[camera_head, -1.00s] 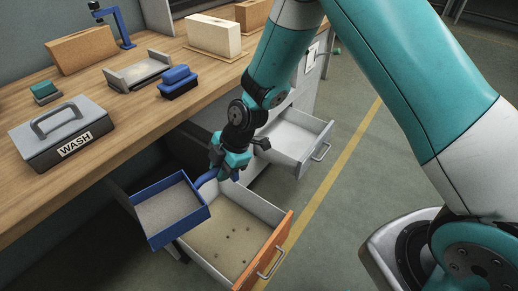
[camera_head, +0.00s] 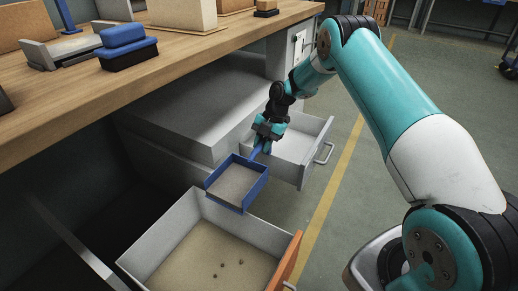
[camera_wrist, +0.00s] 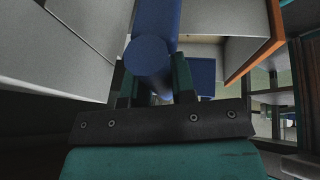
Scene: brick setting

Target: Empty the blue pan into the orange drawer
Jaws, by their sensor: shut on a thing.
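My gripper (camera_head: 266,137) is shut on the handle of the blue pan (camera_head: 225,204). The blue handle also shows between the fingers in the wrist view (camera_wrist: 150,58). The pan is roughly level, with its open side up, and a layer of grey-tan grains covers its floor. The orange drawer (camera_head: 289,262) is pulled out at the bottom of the head view. Its floor has a sandy layer with several small dark bits. The pan overlaps the drawer's far rim in the head view; its height above it is hard to tell. An orange edge shows in the wrist view (camera_wrist: 254,58).
A white drawer (camera_head: 318,165) stands open beyond the pan, under my forearm. The wooden bench (camera_head: 90,100) runs along the left, with a blue-and-black brush-like block (camera_head: 127,48) on it. Grey cabinet blocks (camera_head: 190,110) fill the space under the bench. Open floor lies to the right.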

